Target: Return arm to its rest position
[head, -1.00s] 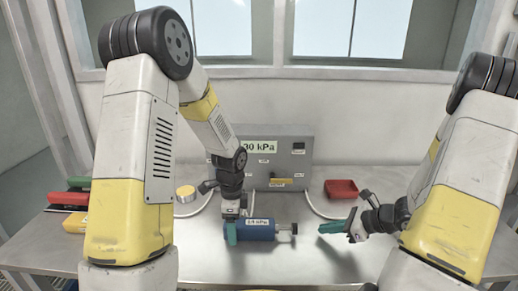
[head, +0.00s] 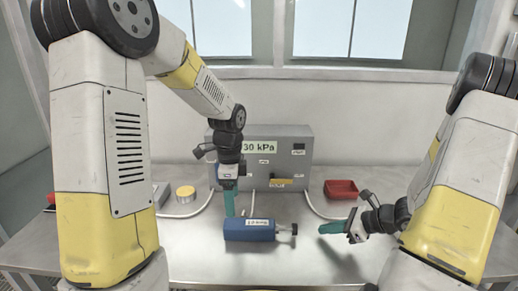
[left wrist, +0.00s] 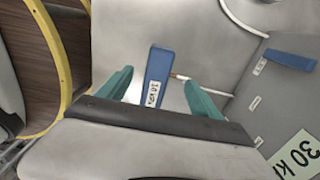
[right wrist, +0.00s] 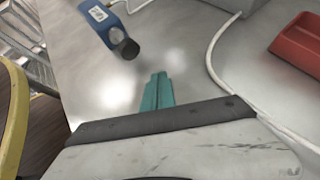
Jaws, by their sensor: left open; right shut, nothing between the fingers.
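My left gripper (head: 229,203) points down just above the left end of the blue pump-like cylinder (head: 248,231), which lies on the steel table. In the left wrist view its two teal fingers (left wrist: 158,88) are apart, with the blue cylinder (left wrist: 157,75) seen beyond them and nothing held. My right gripper (head: 333,228) is low over the table to the right of the cylinder, its teal fingers pointing left. In the right wrist view these fingers (right wrist: 158,92) are together and empty. The cylinder (right wrist: 104,25) also shows there, apart from them.
A grey box with a 30 kPa label (head: 285,150) stands at the back wall. A red tray (head: 341,189) is to its right, a yellow-topped round item (head: 186,193) to its left. White hoses (head: 320,211) run over the table. The table's middle front is clear.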

